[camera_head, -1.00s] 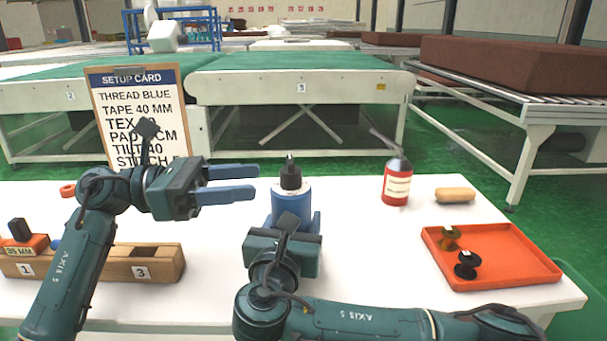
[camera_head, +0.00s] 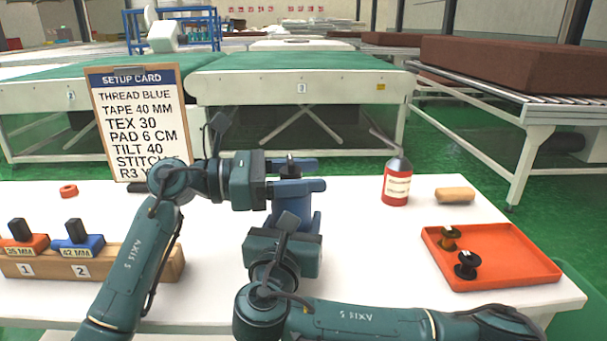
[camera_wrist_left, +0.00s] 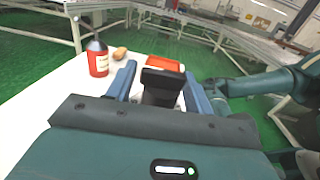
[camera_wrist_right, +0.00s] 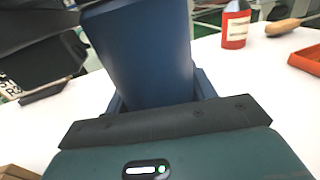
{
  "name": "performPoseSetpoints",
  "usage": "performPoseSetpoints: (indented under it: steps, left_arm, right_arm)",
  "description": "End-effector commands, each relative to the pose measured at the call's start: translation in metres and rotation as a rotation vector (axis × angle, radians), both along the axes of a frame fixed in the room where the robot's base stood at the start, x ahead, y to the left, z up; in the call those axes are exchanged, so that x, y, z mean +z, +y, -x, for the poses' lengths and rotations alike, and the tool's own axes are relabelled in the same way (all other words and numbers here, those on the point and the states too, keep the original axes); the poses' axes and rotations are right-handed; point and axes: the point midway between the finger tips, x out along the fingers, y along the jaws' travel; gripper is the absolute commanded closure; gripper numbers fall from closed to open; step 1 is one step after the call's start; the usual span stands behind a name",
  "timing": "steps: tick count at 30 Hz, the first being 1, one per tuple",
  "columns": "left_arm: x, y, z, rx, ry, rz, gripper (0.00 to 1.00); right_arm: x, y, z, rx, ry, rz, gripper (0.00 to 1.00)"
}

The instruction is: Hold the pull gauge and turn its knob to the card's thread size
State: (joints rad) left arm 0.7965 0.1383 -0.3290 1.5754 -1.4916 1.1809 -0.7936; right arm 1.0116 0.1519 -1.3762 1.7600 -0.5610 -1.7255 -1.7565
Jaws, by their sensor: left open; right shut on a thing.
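The pull gauge (camera_head: 297,207) has a blue body and a dark knob on top; it stands upright above the white table. My right gripper (camera_head: 296,225) is shut on its body, which fills the right wrist view (camera_wrist_right: 140,55). My left gripper (camera_head: 305,176) is open at knob height, its fingers on either side of the knob. In the left wrist view the black knob (camera_wrist_left: 162,85) sits between the blue fingers; contact cannot be told. The knob's scale is not legible. The setup card (camera_head: 137,125) stands at the back left and reads TEX 30.
An orange tray (camera_head: 530,270) with two spools lies at right. A wooden rack (camera_head: 30,268) with tape blocks is at left.

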Motion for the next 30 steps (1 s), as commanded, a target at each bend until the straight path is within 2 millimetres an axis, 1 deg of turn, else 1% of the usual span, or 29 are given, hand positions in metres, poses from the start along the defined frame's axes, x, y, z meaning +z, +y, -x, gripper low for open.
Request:
performPoseSetpoints:
  steps: [8,11,25,30]
  left_arm:
    - [0.0002,-0.0019,-0.0003,0.001,0.0,0.0,0.48]
    - [0.0002,-0.0018,-0.0003,0.001,0.0,0.0,0.55]
    - [0.0001,-0.0015,-0.0003,0.001,0.0,0.0,0.93]
    - [-0.0005,-0.001,-0.0012,0.038,0.0,-0.005,0.93]
  right_arm:
    - [0.0022,0.0002,0.0,0.001,-0.005,-0.002,0.88]
    - [0.0022,0.0003,-0.0001,0.001,-0.005,-0.002,0.88]
    - [0.0022,0.0002,0.0,0.001,-0.005,-0.002,0.88]
    - [0.0022,0.0003,0.0,0.001,-0.005,-0.002,0.88]
